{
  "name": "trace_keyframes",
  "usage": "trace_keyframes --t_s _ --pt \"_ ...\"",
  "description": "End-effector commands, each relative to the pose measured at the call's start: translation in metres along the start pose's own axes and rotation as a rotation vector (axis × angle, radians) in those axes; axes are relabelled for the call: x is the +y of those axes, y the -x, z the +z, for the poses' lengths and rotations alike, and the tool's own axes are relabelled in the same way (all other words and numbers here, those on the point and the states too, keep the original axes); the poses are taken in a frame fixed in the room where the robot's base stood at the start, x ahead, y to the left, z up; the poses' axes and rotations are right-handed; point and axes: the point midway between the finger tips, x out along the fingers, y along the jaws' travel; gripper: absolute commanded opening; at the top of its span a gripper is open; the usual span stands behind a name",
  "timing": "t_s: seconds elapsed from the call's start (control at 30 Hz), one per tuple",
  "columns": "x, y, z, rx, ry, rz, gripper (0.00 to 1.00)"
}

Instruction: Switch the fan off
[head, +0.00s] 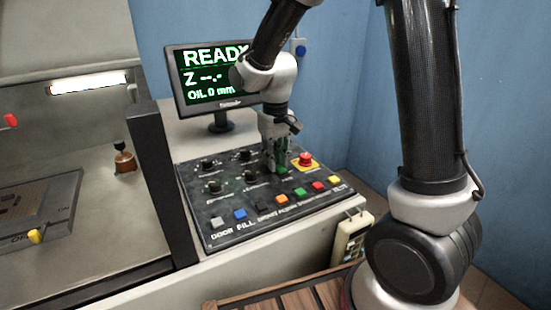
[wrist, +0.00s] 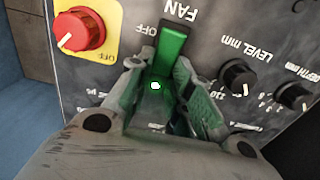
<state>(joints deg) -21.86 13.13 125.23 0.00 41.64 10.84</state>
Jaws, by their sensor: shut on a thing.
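The fan switch is a green lit lever (wrist: 174,45) in a dark slot under the "FAN" label in the wrist view, where the lettering appears upside down. An "OFF" mark is printed beside the slot. My gripper (wrist: 160,76) is at the lever, with its fingers on either side and shut on it. Green light falls on the fingers, and a bright spot shows between them. In the head view my gripper (head: 278,168) is down at the back of the control panel (head: 215,226) and mostly hides the switch.
A red knob on a yellow plate (head: 305,160) sits close right of my gripper; it also shows in the wrist view (wrist: 80,30). Black dials (head: 245,155) are to the left. Several coloured buttons line the panel's front. A monitor (head: 213,80) reading READY stands behind.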

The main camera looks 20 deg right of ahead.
Motion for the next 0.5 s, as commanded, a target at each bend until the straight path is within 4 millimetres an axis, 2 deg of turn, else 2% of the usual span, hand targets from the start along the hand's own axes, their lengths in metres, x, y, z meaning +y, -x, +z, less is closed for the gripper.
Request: trace_keyframes --t_s 0.5 --pt "0.0002 0.0060 0.0085 0.288 0.002 0.001 0.00"
